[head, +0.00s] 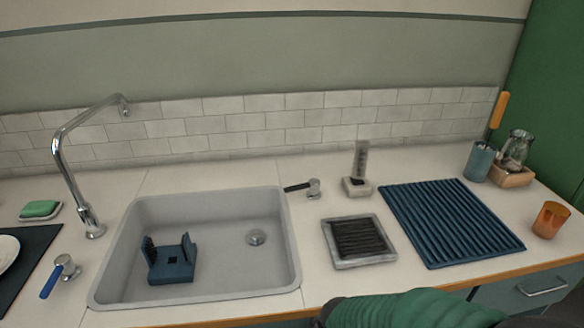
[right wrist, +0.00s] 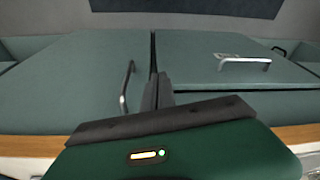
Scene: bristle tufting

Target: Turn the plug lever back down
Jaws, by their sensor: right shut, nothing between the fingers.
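A small chrome fitting with a black lever (head: 297,187) stands on the counter at the sink's back right corner. The lever points left toward the sink rim and looks roughly level. A round drain (head: 256,237) lies in the grey sink (head: 205,215). A second fitting with a blue lever (head: 51,284) stands left of the sink. My right gripper (right wrist: 158,80) is shut and empty in the right wrist view, before the green cabinet fronts. In the head view only my green right arm shows at the bottom edge, away from both levers. My left gripper is out of view.
A blue caddy (head: 172,270) stands in the sink under a tall chrome faucet (head: 70,165). Right of the black lever are an upright brush (head: 358,180), a framed dark tray (head: 338,263) and a blue ribbed mat (head: 440,220). An orange cup (head: 550,220) stands far right.

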